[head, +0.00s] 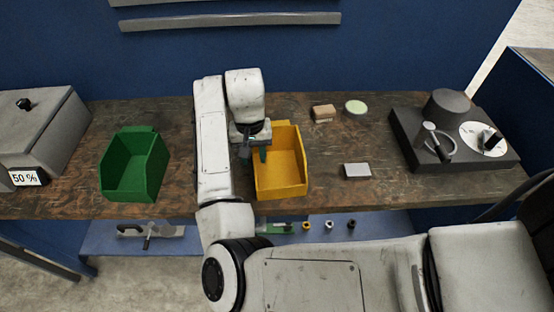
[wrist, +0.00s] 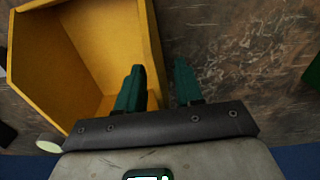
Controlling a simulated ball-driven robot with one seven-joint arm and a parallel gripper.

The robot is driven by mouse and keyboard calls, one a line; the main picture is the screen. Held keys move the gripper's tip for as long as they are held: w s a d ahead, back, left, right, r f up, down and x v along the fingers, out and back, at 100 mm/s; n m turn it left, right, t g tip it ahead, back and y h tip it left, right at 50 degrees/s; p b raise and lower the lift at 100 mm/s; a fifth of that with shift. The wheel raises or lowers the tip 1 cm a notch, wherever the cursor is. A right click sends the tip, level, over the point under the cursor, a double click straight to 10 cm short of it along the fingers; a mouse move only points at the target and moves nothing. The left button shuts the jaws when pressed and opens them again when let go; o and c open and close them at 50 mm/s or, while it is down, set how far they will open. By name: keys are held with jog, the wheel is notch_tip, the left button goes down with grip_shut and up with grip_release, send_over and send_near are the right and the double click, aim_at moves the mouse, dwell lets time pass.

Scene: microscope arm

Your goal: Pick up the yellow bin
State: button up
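The yellow bin (head: 287,168) stands upright on the brown workbench, in the middle of the head view. In the wrist view the yellow bin (wrist: 95,45) fills the upper left, with its empty inside showing. My gripper (head: 254,153) is at the bin's left wall in the head view, pointing down. In the wrist view my gripper (wrist: 159,72) has its two green fingers apart, one inside the bin and one outside, with the side wall between them. A gap shows between the wall and the outer finger. Contact with the inner finger cannot be told.
A green bin (head: 135,168) stands left of my arm on the workbench (head: 340,205). A wooden block (head: 323,113), a pale round disc (head: 355,107) and a grey block (head: 357,171) lie to the right. A dark grey device (head: 440,125) stands at far right, a grey box (head: 40,130) at far left.

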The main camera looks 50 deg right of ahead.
jog(key=shift+f, duration=0.9)
grip_shut()
